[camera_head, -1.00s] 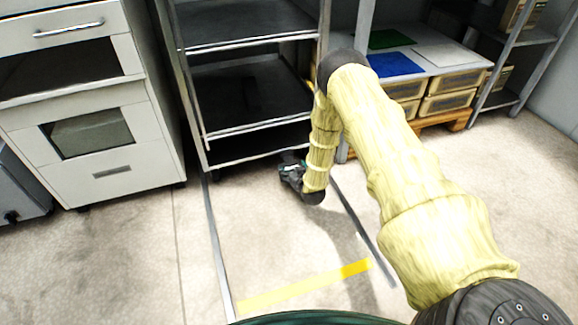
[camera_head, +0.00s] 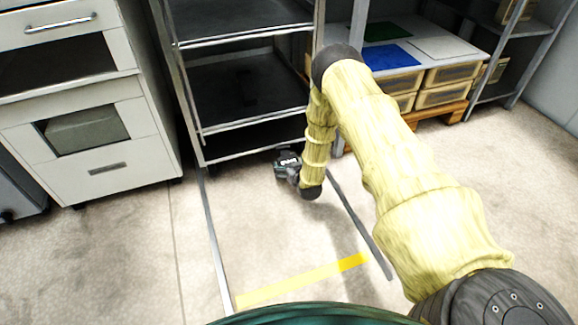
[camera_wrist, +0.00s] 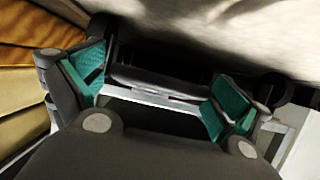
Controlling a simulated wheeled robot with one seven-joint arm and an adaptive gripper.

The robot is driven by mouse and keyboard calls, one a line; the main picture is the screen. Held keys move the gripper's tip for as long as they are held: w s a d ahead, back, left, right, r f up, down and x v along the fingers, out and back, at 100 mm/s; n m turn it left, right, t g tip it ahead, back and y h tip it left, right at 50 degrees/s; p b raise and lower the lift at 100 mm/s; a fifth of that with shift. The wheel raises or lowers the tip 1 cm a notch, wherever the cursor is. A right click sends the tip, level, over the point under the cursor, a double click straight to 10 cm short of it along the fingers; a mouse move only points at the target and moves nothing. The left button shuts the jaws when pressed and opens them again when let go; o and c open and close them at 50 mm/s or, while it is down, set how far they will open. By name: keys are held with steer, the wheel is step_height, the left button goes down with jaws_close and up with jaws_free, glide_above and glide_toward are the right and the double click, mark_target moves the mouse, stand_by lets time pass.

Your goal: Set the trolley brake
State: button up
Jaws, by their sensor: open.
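The trolley is a grey metal rack with dark shelves (camera_head: 250,92), left of my arm in the head view. My gripper (camera_head: 285,166) is low, near the floor, at the front right of the trolley's bottom shelf. In the wrist view my gripper (camera_wrist: 157,90) is open, its two green-padded fingers wide apart. A pale rail (camera_wrist: 150,98) and a dark bar cross the view between the fingers. I cannot tell whether the bar is part of the brake, or whether the fingers touch anything. No brake can be made out in the head view; the trolley's lower front right is partly hidden by my gripper.
A white cabinet (camera_head: 100,150) stands left of the trolley. A shelf with drawer boxes (camera_head: 450,73) on a wooden pallet is at the right. Grey floor strips and a yellow strip (camera_head: 300,283) mark the bare floor in front.

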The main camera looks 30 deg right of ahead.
steer(key=shift+r, duration=0.1)
steer(key=v, duration=1.2)
steer(key=shift+a, duration=0.15)
steer(key=s+a+f+g+y+p, duration=0.1)
steer(key=s+a+g+p, duration=0.25)
steer(key=s+a, duration=0.5)
steer(key=s+a+r+g+p, duration=0.2)
steer(key=s+a+g, duration=0.1)
steer(key=s, duration=0.8)
steer(key=s+a+r+n+g+p, duration=0.1)
steer(key=s+a+r+g+p, duration=0.15)
steer(key=s, duration=0.85)
steer(key=s+a+r+g+p, duration=0.15)
steer(key=s+g, duration=0.25)
steer(key=s, duration=0.6)
step_height(320, 180, up, 38)
steer(key=s+p, duration=0.1)
steer(key=p, duration=3.6)
steer(key=shift+a+r+y+p, duration=0.15)
steer(key=shift+a+y+p, duration=0.15)
steer(key=shift+a, duration=0.2)
